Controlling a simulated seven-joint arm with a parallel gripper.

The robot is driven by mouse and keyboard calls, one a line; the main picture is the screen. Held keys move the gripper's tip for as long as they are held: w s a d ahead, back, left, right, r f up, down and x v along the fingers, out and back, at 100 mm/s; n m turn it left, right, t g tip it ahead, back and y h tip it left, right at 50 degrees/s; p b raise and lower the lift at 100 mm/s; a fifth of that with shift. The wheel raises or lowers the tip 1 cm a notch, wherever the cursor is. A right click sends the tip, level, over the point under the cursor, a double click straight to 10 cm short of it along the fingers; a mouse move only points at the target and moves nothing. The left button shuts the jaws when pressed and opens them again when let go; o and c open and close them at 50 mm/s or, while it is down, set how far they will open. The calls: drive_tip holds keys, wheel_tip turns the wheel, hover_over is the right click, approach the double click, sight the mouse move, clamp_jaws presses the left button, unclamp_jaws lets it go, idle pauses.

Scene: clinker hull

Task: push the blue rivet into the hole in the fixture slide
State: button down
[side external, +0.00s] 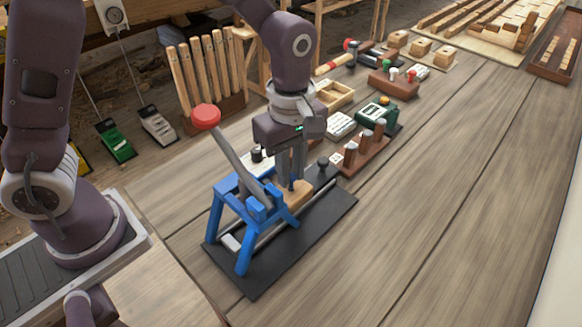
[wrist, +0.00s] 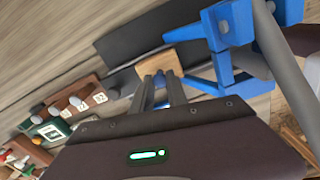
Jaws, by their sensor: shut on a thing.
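My gripper (side external: 291,178) points down over the fixture slide, its two grey fingers shut on the blue rivet (side external: 292,186). Only a small blue part of the rivet shows at the fingertips. The slide is a light wooden block (side external: 301,196) on metal rails beside the blue fixture frame (side external: 219,196). In the wrist view the gripper (wrist: 158,78) reaches to the edge of the wooden block (wrist: 160,62). The hole is hidden by the fingers, and I cannot tell whether the rivet's tip is in it.
A grey lever with a red knob (side external: 206,115) rises from the fixture, close to my gripper. A dark base plate (side external: 262,281) lies under the fixture. A wooden rack with stamps (side external: 363,152) stands behind on the right. The bench at the front right is clear.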

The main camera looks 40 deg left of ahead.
drive_tip(key=shift+f, duration=0.7)
drive_tip(key=c, duration=1.2)
unclamp_jaws()
drive_tip(key=shift+c, duration=0.2)
drive_tip(key=shift+r, duration=0.1)
wheel_tip(320, 180, up, 8)
drive_tip(key=shift+f, duration=0.1)
